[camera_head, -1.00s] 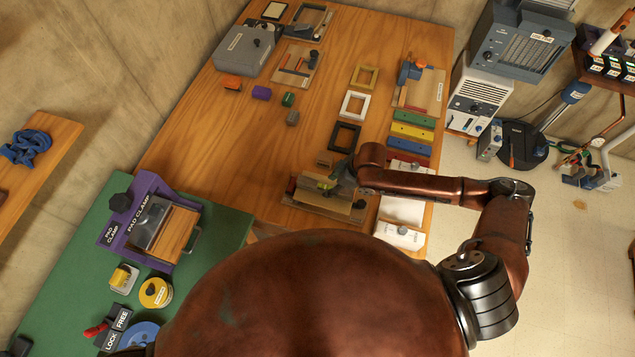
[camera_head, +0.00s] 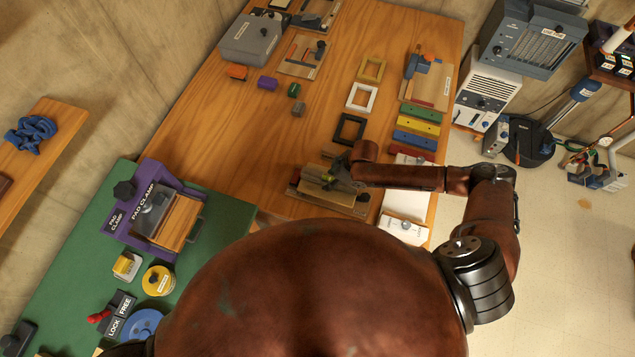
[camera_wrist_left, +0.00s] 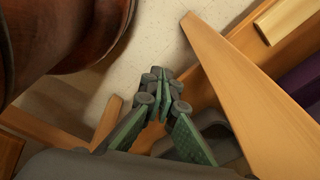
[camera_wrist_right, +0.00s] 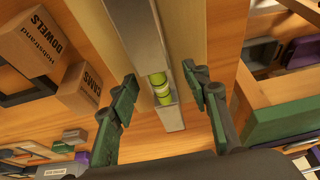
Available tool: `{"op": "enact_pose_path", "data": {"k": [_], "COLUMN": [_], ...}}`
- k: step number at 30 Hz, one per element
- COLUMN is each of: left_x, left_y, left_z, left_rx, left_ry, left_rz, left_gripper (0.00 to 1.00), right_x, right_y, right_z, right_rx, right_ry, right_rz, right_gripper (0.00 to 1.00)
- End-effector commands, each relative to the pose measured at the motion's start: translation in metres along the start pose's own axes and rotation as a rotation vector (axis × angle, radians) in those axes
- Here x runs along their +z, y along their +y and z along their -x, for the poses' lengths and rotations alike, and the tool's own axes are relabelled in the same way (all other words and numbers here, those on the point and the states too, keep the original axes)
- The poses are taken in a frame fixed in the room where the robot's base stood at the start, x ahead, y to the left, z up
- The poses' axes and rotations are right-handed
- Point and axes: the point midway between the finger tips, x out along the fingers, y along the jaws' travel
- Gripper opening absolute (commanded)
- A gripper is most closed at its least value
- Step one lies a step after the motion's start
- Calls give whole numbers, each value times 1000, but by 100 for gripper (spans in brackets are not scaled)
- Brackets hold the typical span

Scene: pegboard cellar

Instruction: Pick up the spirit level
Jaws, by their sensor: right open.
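The spirit level (camera_wrist_right: 143,38) is a grey metal bar with a yellow-green vial. In the right wrist view it runs lengthwise between my right fingers, with a visible gap on both sides. It lies over a pale wooden strip on a board. My right gripper (camera_wrist_right: 160,80) is open around the level, and shows at the board in the head view (camera_head: 338,174). My left gripper (camera_wrist_left: 161,76) has its fingertips together with nothing between them; the head view does not show it.
Frames and coloured bars (camera_head: 417,128) lie further along the wooden table (camera_head: 220,140). A purple pad clamp (camera_head: 150,200) stands on the green bench. The table's middle is mostly clear.

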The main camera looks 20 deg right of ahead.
Motion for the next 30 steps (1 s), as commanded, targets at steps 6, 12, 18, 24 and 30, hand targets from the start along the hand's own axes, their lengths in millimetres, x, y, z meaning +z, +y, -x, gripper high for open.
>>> {"op": "enact_pose_path", "data": {"k": [6,12,18,24,30], "left_x": [30,42,32,19,20], "left_y": [6,7,6,5,3], "left_z": [2,2,1,1,1], "left_rx": [5,6,5,4,3], "left_ry": [-36,-53,-41,-23,-25], "left_rz": [8,11,8,6,6], "left_gripper": [0,0,0,0,0], "right_x": [4,1,1,2,2], "right_y": [1,0,0,0,1], "right_z": [2,0,0,1,1], "right_rx": [3,0,0,1,1], "right_ry": [-1,-2,-1,-1,0], "right_rz": [-6,-1,-1,-3,-3], "right_gripper": [35,21,7,0,0]}}
